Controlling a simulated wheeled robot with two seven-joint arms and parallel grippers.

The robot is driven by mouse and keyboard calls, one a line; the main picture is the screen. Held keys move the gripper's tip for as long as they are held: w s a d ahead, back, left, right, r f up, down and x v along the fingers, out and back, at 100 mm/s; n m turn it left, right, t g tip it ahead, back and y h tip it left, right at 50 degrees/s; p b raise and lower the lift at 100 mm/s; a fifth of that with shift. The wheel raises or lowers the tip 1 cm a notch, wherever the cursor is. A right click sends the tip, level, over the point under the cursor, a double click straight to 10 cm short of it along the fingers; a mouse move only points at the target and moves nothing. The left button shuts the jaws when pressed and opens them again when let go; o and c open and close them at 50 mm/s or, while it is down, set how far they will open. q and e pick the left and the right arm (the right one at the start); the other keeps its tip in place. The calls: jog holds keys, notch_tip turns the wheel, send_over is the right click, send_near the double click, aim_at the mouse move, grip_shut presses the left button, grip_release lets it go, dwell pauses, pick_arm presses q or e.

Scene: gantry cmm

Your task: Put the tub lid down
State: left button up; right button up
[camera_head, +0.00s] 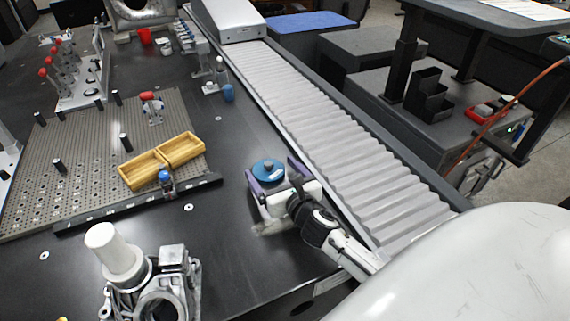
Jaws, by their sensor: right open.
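The tub lid appears to be the round blue disc with a small dark knob (267,170), low over or on the black table beside the conveyor. My right gripper (271,167), with purple fingers, is open, one finger to the left of the lid and one to the right. Whether either finger touches the lid's edge cannot be told. The lid's near side is close to the gripper's palm, and what lies under it is hidden. My left gripper is not in view.
A ribbed grey conveyor (330,130) runs along the right. A perforated plate (85,165) with pegs and a yellow divided tray (143,171) lies left. A metal casting (172,268) with a white cylinder (112,250) stands at front left. Bare black table (225,235) lies between.

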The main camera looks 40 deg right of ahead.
jog(key=v, duration=1.1)
